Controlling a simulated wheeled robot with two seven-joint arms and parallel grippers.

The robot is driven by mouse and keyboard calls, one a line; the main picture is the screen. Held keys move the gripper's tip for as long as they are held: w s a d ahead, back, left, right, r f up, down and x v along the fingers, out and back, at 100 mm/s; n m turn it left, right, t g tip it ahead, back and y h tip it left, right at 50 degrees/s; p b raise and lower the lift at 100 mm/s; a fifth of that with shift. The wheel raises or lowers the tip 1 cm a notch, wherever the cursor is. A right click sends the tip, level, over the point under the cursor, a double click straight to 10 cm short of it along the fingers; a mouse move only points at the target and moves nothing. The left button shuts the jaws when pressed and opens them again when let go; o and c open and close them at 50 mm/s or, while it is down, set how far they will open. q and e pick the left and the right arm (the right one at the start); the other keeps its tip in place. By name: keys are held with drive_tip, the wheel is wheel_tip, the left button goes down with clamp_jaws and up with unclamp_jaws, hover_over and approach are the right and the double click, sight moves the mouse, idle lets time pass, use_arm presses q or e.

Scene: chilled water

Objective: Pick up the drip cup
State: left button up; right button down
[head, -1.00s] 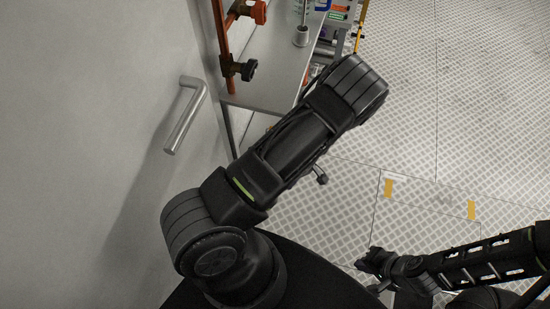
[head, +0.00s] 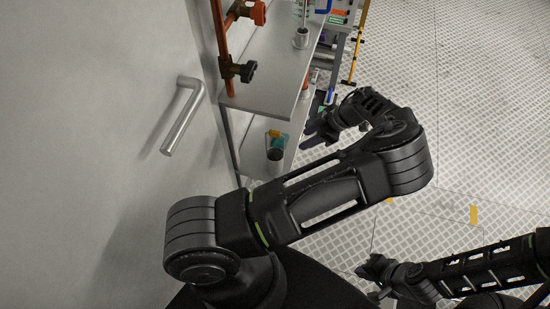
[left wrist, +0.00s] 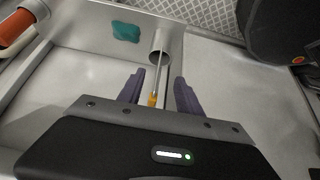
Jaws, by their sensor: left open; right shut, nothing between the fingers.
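A small grey metal cup (head: 301,39) with a thin rod rising from it stands on the upper shelf in the head view. A darker cup (head: 275,158) stands on the lower shelf. I cannot tell for sure which is the drip cup. My left gripper (head: 311,134) is open and empty, right of the lower shelf. In the left wrist view a grey metal cylinder (left wrist: 161,42) lies beyond the open left fingers (left wrist: 159,84), with a thin orange-tipped rod in line with the gap. My right gripper (head: 371,275) is shut and empty at the lower right, over the floor.
The upper shelf (head: 265,85) overhangs the lower shelf (head: 255,178). A red-orange pipe with a dark valve knob (head: 243,70) rises at the shelf's left. A door handle (head: 180,120) juts out at the left. A teal item (left wrist: 126,32) lies beside the cylinder.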

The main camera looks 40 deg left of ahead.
sight(276, 132)
use_arm(q)
drive_tip(key=shift+s+a+p, duration=0.15)
drive_tip(key=shift+s+a, duration=0.1)
drive_tip(key=shift+a, duration=0.45)
drive_tip(key=shift+s+a+p, duration=0.1)
drive_tip(key=shift+s+a, duration=0.1)
drive_tip(key=shift+a, duration=0.45)
drive_tip(key=shift+s+a+p, duration=0.15)
drive_tip(key=shift+s+a, duration=0.1)
drive_tip(key=shift+a, duration=0.45)
drive_tip(key=shift+a, duration=0.1)
drive_tip(key=a, duration=0.1)
drive_tip(key=s+a+p, duration=0.1)
drive_tip(key=a, duration=0.2)
drive_tip(key=shift+s+a+r, duration=0.1)
drive_tip(key=shift+s+a, duration=0.25)
drive_tip(key=shift+s, duration=0.05)
drive_tip(key=shift+p+x, duration=0.55)
drive_tip(key=shift+x, duration=0.65)
drive_tip(key=shift+f, duration=0.4)
clamp_jaws()
